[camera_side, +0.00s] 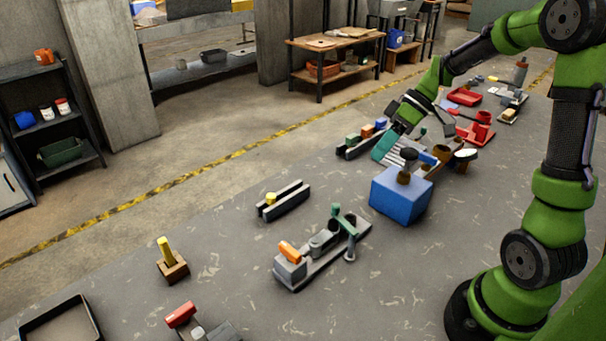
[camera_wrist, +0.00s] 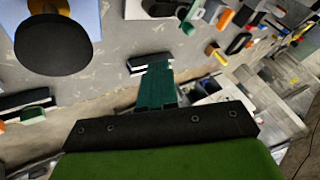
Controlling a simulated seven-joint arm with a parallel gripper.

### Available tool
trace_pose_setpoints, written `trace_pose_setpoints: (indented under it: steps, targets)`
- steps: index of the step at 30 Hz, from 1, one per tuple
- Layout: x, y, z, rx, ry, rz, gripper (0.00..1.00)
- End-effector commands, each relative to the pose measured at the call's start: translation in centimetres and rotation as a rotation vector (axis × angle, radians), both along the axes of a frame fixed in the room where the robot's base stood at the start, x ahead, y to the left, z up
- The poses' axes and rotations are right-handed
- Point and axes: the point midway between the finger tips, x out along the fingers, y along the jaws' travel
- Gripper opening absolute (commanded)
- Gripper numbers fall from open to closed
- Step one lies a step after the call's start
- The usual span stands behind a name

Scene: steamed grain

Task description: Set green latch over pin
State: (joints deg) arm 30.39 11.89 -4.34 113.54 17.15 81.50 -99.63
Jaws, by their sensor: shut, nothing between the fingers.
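The green latch (camera_side: 343,220) is a teal-green bar on a grey fixture (camera_side: 314,272) at the centre of the side view. A small grey post (camera_side: 350,248) stands at the fixture's right edge; I cannot tell if it is the pin. In the wrist view a green piece (camera_wrist: 188,27), probably the latch, shows near the top edge, partly unclear. My gripper (camera_side: 383,152) is behind the blue box, up and right of the fixture and apart from it. Its teal fingers (camera_wrist: 154,72) are shut and empty in the wrist view.
A blue box (camera_side: 400,198) with a dark round knob stands between my gripper and the near table. A dark channel (camera_side: 284,201) holds a yellow piece. A yellow peg in a wooden block (camera_side: 172,262) and a black tray (camera_side: 60,322) lie left.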

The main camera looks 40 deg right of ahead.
Motion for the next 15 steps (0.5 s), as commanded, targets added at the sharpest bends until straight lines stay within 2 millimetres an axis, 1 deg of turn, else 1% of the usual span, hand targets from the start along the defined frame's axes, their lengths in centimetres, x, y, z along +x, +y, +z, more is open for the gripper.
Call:
trace_pose_setpoints:
  steps: [5,15]
  targets:
    - [0.5,1.5,-2.0,0.001,0.005,0.005,0.0]
    - [2.1,5.5,-7.8,0.001,0.008,0.003,0.0]
